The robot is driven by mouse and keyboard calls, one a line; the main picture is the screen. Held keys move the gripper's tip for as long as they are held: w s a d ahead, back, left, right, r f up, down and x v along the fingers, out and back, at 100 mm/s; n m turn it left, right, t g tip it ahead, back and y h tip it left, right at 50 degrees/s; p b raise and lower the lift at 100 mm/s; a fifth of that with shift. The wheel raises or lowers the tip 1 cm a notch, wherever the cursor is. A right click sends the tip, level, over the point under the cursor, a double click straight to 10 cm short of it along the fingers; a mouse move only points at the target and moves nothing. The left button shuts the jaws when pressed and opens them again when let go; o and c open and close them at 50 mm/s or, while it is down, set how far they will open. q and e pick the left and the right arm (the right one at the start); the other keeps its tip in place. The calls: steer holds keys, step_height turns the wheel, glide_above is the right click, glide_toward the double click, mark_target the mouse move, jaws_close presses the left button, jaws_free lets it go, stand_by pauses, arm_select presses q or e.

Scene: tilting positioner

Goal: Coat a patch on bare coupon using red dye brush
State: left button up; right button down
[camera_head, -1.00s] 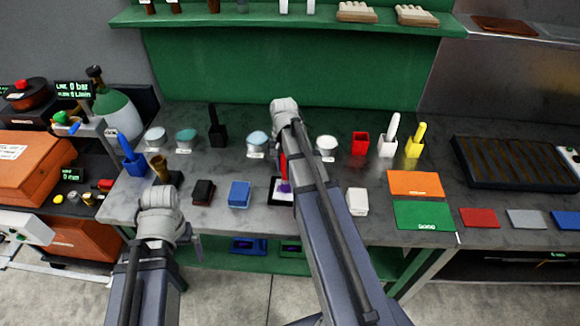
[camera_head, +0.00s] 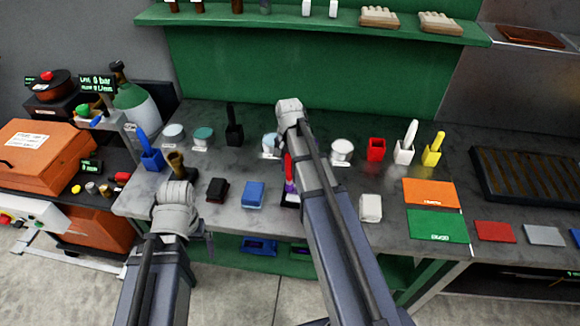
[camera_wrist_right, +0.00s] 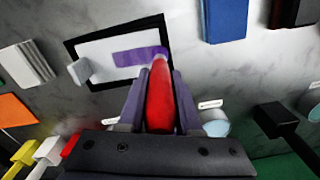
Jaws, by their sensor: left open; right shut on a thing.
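My right gripper (camera_wrist_right: 159,76) is shut on the red dye brush (camera_wrist_right: 160,108), which points at the coupon. The coupon (camera_wrist_right: 95,48) is a white plate in a black frame, with a purple patch (camera_wrist_right: 130,57) on it. The brush tip is at the patch's right end; I cannot tell whether it touches. In the head view the red brush (camera_head: 288,168) and purple show beside my right arm, which hides most of the coupon. My left gripper (camera_head: 208,245) is open and empty at the bench's front left, its fingers mostly hidden by the wrist.
An empty red holder (camera_head: 376,149) stands by the white (camera_head: 405,148) and yellow (camera_head: 434,150) brushes. Black (camera_head: 234,130) and blue (camera_head: 150,150) brushes stand left. A blue block (camera_head: 254,195) and a white block (camera_head: 370,208) flank the coupon. Several lidded jars line the back.

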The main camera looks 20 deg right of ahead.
steer(key=shift+r+p, duration=2.85)
steer(key=shift+r, duration=0.15)
step_height(320, 180, up, 3)
steer(key=p, duration=0.3)
